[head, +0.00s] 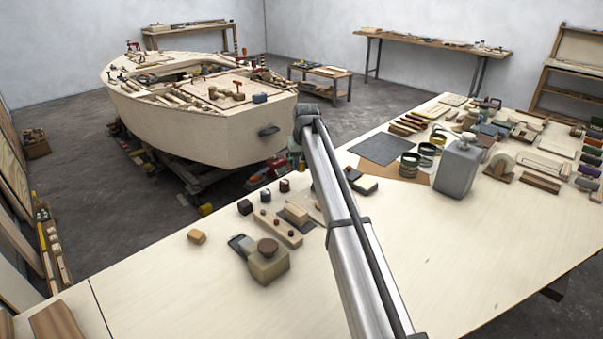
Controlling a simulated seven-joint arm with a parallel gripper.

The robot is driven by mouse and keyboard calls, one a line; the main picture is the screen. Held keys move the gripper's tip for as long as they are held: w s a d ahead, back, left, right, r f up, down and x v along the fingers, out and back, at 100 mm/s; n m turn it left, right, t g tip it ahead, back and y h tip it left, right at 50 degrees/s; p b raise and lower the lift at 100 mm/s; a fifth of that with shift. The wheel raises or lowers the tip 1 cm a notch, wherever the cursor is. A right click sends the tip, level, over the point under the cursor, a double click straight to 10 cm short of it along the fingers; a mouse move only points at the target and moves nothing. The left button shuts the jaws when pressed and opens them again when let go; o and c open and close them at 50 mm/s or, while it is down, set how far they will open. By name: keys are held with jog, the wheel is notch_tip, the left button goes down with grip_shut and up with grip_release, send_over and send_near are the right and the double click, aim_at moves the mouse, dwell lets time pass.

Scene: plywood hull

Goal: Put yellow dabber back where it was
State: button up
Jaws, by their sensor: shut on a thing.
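My gripper (296,160) hangs at the far end of my arm, by the far edge of the plywood table (430,262). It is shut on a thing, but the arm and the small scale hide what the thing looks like. I cannot make out a clearly yellow dabber. A small orange-tan block (196,237) lies alone on the table at left.
A tan pot with a brown knob (268,262) and a wooden strip with pegs (277,228) stand left of my arm. A grey bottle (459,168) and many tools crowd the right side. A boat hull (200,125) stands beyond the table.

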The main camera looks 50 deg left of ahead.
aim_at(302, 170)
jog(key=shift+f, duration=1.9)
jog(key=shift+f, duration=0.1)
jog(key=o, duration=0.9)
jog(key=shift+o, duration=0.2)
jog(key=v, duration=1.2)
jog(key=shift+w+d, duration=0.1)
jog(key=shift+w, duration=0.05)
